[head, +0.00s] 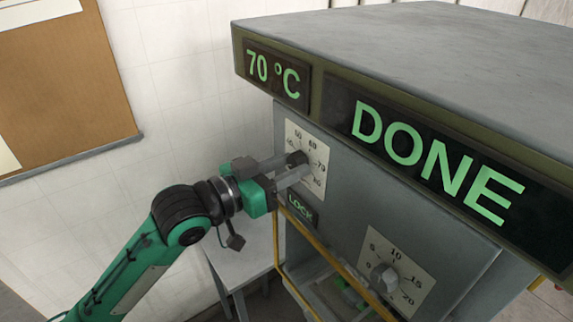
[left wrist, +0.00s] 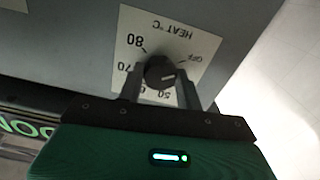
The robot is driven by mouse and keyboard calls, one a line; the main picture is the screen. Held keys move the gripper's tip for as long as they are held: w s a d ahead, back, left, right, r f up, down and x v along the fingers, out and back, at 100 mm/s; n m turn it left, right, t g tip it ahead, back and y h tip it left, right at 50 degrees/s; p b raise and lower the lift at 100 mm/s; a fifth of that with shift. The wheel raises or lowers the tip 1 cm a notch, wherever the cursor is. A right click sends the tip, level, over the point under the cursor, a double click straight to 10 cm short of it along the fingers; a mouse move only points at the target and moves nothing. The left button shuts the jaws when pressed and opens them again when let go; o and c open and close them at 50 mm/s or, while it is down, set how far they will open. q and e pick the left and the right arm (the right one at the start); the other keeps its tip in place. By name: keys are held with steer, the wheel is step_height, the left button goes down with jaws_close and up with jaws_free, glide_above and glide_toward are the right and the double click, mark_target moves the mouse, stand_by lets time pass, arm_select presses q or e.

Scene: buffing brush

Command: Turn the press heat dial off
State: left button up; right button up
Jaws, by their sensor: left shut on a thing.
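The heat dial's dark round knob (head: 297,157) sits on a white scale plate (head: 318,150) on the press front. It also shows, upside down, in the left wrist view (left wrist: 159,71), where the plate reads HEAT °C, OFF, 50, 70 and 80. My left gripper (head: 292,168) reaches in from the left, its two grey fingers shut on the knob, one on each side. A pale mark shows on the knob, but I cannot tell exactly where it points. The press display (head: 275,74) reads 70 °C. My right gripper is not in view.
A DONE panel (head: 430,160) is lit green on the press (head: 420,40). Below the heat dial are a LOCK sign (head: 300,207), a second dial (head: 383,277) and a yellow bar (head: 335,262). A cork board (head: 60,75) hangs on the left wall.

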arm_select(q)
steer(key=shift+f+n, duration=0.1)
steer(key=shift+n, duration=0.2)
stand_by(0.4)
steer(key=o, duration=1)
steer(key=shift+a, duration=0.1)
